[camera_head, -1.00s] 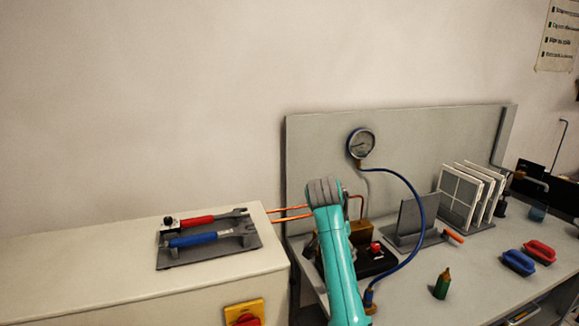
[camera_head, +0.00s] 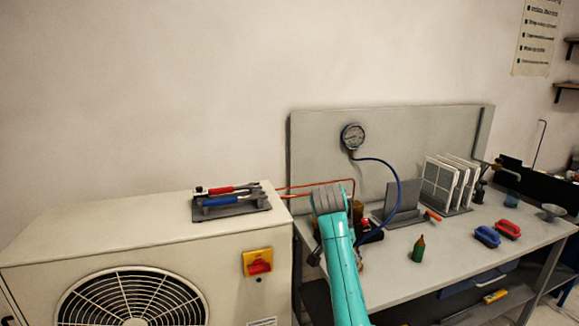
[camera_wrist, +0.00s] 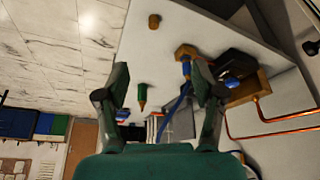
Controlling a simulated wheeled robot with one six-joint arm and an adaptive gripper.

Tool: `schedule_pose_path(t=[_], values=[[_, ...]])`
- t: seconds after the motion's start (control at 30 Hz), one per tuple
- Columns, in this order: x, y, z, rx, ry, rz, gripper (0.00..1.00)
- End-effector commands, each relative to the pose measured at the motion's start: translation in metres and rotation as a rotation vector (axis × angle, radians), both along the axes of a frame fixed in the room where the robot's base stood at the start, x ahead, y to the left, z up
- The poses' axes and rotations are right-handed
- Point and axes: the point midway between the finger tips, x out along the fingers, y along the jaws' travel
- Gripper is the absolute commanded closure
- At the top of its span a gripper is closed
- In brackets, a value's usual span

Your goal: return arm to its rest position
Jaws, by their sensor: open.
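My teal arm rises in the lower middle of the head view, with its grey joint in front of the left end of the bench. My gripper (camera_wrist: 158,85) shows in the wrist view with its two dark fingers spread wide apart and nothing between them. Behind the gap, at a distance, the green bottle (camera_wrist: 142,95) shows upside down. The bottle also stands upright on the bench in the head view (camera_head: 418,249). The gripper itself is hidden in the head view.
At left, a fan unit (camera_head: 225,276) bears a rack (camera_head: 262,205) of red and blue-handled tools.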

Motion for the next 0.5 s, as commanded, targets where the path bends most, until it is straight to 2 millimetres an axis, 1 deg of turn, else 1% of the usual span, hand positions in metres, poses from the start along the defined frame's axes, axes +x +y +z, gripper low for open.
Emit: schedule_pose_path(t=[0.03, 0.27, 0.37, 0.5], values=[[-0.001, -0.001, -0.006, 0.0, -0.001, 0.004, 0.32], [-0.004, -0.003, -0.03, -0.006, -0.015, 0.033, 0.32], [-0.006, -0.004, -0.043, -0.008, -0.024, 0.048, 0.32], [-0.011, -0.007, -0.069, -0.014, -0.039, 0.077, 0.32]])
